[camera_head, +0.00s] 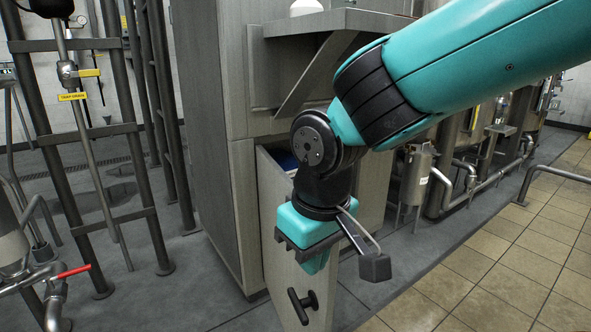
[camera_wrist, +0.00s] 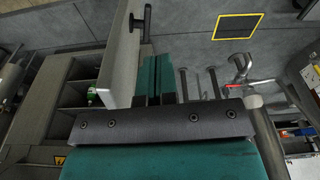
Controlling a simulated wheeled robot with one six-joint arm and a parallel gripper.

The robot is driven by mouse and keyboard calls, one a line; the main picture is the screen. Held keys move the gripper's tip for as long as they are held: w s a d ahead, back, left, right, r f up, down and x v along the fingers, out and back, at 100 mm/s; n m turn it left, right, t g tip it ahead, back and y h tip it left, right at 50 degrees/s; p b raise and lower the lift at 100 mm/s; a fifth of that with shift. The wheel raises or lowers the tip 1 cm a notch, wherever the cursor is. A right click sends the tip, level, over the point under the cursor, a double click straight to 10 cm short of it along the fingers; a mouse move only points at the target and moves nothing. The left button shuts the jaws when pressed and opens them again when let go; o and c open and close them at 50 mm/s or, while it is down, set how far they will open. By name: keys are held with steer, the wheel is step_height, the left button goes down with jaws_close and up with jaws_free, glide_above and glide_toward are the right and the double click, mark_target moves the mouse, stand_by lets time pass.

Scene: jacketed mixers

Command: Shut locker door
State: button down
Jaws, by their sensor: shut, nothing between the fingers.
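The locker door (camera_head: 284,262) is a grey panel, standing open at the lower part of the tall grey locker (camera_head: 240,200). Its black T-shaped handle (camera_head: 301,305) shows low on the panel. In the wrist view the door (camera_wrist: 122,60) stands out from the locker, with its handle (camera_wrist: 141,22) at the top and open shelves (camera_wrist: 75,95) to its left. My gripper (camera_head: 317,264) points down in front of the door, shut and empty. In the wrist view its teal fingers (camera_wrist: 160,62) lie just right of the door's face. I cannot tell whether they touch it. My gripper hides part of the door.
A grey shelf (camera_head: 335,22) juts from the locker above the door. Metal vessels and pipes (camera_head: 470,150) stand at the back right. A dark pipe frame (camera_head: 90,130) and a red-handled valve (camera_head: 68,272) are at left.

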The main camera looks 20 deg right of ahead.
steer(key=w+a+r+m+t+h+p, duration=0.3)
steer(key=w+a+r+m+h, duration=0.25)
steer(key=w, duration=0.45)
steer(key=w+d+f+b, duration=0.4)
steer(key=d+f+b, duration=0.1)
steer(key=d+f, duration=0.3)
steer(key=shift+f, duration=0.15)
steer(key=shift+n+h, duration=0.25)
